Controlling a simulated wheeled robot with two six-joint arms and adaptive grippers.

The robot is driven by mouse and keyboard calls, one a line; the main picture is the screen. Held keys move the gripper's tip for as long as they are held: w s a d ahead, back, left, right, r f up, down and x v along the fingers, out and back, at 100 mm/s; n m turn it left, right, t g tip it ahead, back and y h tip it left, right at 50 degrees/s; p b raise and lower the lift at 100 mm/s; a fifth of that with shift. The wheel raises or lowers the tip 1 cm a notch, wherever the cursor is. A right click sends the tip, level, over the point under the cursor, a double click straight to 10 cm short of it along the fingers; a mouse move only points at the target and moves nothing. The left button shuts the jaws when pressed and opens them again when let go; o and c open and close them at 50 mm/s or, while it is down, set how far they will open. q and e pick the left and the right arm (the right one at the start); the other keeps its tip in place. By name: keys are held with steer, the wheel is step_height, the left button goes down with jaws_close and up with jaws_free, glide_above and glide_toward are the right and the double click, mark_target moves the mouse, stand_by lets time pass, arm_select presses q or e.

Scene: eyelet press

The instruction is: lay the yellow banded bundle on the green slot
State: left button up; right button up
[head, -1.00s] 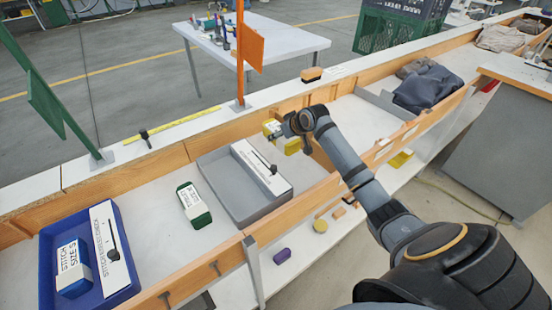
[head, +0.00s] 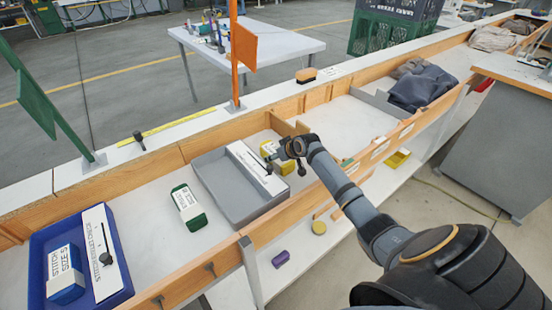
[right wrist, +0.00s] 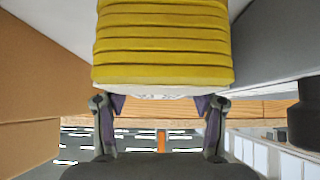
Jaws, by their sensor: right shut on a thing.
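The yellow banded bundle (head: 284,167) is in my right gripper (head: 290,150), just right of the grey tray in the head view. The arm partly hides it. In the right wrist view the ribbed yellow bundle (right wrist: 163,45) sits between the two fingers of the right gripper (right wrist: 160,106), which is shut on it. I cannot tell whether the bundle touches the surface below. A green sign (head: 36,105) stands on a post at the far left behind the bench. No green slot marking shows clearly on the surface. My left gripper is out of view.
A grey tray (head: 215,195) and a blue tray (head: 117,295) stand in the trough, with a green-and-white bundle (head: 188,206) between them. An orange sign (head: 243,47) rises from the back rail. Wooden walls edge the trough.

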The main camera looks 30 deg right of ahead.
mark_target(289, 163)
steer(key=shift+f, duration=0.85)
steer(key=o, duration=1.1)
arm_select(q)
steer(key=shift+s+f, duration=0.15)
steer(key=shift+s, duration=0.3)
arm_select(e)
steer(key=shift+r, duration=0.25)
steer(key=p+v, duration=0.2)
steer(key=v, duration=0.8)
steer(key=shift+s+d+r, duration=0.1)
steer(key=shift+s+r, duration=0.05)
steer(key=shift+r, duration=0.05)
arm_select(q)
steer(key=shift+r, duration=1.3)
arm_select(e)
steer(key=shift+s+r, duration=0.5)
steer(key=shift+s, duration=0.05)
